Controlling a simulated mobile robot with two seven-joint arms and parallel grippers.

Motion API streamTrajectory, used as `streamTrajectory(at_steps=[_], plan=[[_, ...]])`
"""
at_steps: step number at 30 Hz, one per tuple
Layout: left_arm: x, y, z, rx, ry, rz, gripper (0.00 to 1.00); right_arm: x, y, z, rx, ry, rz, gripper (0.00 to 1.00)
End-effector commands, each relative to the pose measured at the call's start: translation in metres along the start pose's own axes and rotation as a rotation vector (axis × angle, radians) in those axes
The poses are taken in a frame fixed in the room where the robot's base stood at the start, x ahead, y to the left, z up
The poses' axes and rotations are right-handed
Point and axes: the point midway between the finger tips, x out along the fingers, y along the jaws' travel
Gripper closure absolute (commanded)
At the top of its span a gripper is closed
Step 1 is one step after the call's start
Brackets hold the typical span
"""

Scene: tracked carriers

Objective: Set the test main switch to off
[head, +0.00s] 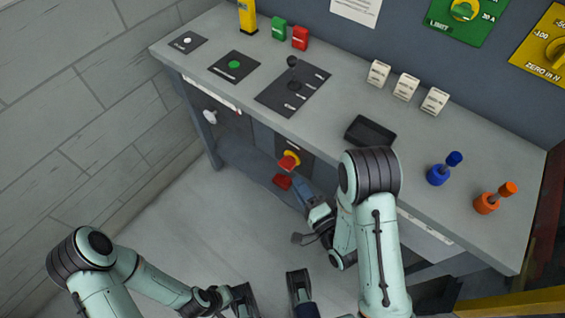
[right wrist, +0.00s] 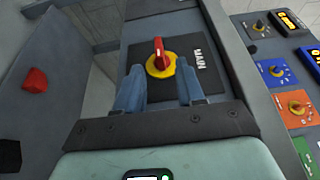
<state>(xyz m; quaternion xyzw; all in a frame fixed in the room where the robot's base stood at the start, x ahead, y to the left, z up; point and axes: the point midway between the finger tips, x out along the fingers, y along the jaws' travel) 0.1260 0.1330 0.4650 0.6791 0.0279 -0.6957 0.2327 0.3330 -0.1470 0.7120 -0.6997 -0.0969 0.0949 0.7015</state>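The main switch, a red handle on a yellow round base, shows in the right wrist view (right wrist: 160,62) on a black plate lettered MAIN. In the head view the switch (head: 289,161) is on the bench's front face. In the right wrist view its handle runs toward the picture's top. My right gripper (right wrist: 160,92) is open, one blue finger on each side of the picture's middle, with the switch between and beyond them, apparently untouched. In the head view the right gripper (head: 303,198) is just below the switch, partly hidden by my arm. My left gripper (head: 271,294) is low, apart from the bench, and looks open and empty.
A red part (head: 282,182) is just below the switch. A grey knob (head: 209,115) is on the bench front at left. The bench top (head: 335,110) carries a black box (head: 370,131), blue (head: 438,175) and orange (head: 487,203) posts. Floor at left is clear.

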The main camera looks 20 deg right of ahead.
Motion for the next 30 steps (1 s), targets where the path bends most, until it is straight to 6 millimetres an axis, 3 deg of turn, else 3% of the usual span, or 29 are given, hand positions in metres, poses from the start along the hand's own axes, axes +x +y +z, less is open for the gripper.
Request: streamTrajectory(at_steps=[9, 15, 28, 29, 30], plan=[[-0.002, 0.001, 0.003, 0.001, -0.007, 0.001, 0.57, 0.069, 0.001, 0.0, -0.004, -0.002, -0.002, 0.62], [-0.001, 0.001, 0.002, 0.001, -0.007, 0.001, 0.57, 0.097, 0.002, 0.0, -0.004, 0.0, 0.001, 0.62], [-0.001, 0.001, 0.002, 0.001, -0.005, 0.001, 0.57, 0.107, 0.002, -0.001, -0.002, 0.002, 0.003, 0.62], [-0.001, 0.001, 0.002, 0.001, -0.005, 0.001, 0.57, 0.107, 0.002, -0.001, -0.002, 0.002, 0.003, 0.68], [-0.001, 0.001, 0.002, 0.001, -0.005, 0.001, 0.57, 0.107, 0.002, -0.001, -0.002, 0.002, 0.003, 0.81]])
